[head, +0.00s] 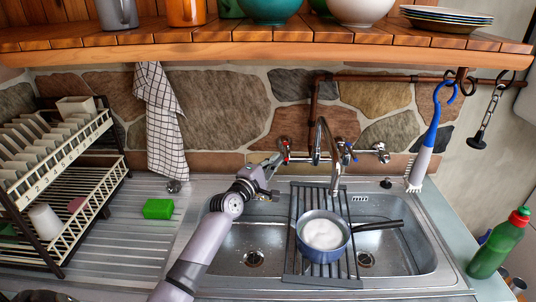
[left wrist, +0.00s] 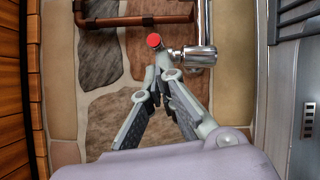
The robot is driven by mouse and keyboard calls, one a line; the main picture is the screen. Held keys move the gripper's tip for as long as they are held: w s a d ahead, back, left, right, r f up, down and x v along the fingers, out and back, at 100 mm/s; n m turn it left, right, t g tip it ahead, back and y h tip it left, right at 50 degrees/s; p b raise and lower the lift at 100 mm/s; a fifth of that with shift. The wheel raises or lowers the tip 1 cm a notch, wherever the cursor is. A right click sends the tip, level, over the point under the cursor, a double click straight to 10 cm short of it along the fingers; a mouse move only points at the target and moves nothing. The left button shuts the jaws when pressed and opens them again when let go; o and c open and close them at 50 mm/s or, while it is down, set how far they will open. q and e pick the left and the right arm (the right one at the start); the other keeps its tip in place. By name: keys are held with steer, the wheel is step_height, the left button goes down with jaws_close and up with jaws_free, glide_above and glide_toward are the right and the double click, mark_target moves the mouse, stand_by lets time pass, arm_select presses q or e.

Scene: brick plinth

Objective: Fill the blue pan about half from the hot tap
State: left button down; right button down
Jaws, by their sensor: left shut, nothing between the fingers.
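The blue pan (head: 324,256) sits upright on a dark rack (head: 344,274) laid across the double sink, its black handle pointing right. Its inside looks pale; I cannot tell whether that is water or the pan's lining. The tap's curved spout (head: 322,136) rises behind the pan; I cannot make out a stream. The hot tap (head: 285,146) has a red mark, which also shows as a red cap (left wrist: 154,40) in the left wrist view. My left gripper (head: 276,163) is shut and empty, its fingertips (left wrist: 163,68) close by the hot tap; contact is unclear. My right gripper is out of view.
A blue-marked tap (head: 346,158) is right of the spout. A wooden shelf (head: 260,52) with crockery overhangs the wall. A dish rack (head: 60,165) and green sponge (head: 158,208) are left; a green bottle (head: 497,246) and hanging brush (head: 424,155) are right.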

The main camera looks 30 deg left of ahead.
arm_select(q)
steer(key=shift+s+d+f, duration=0.1)
steer(key=s, duration=1.2)
steer(key=shift+f, duration=0.2)
steer(key=shift+w, duration=0.1)
stand_by(0.4)
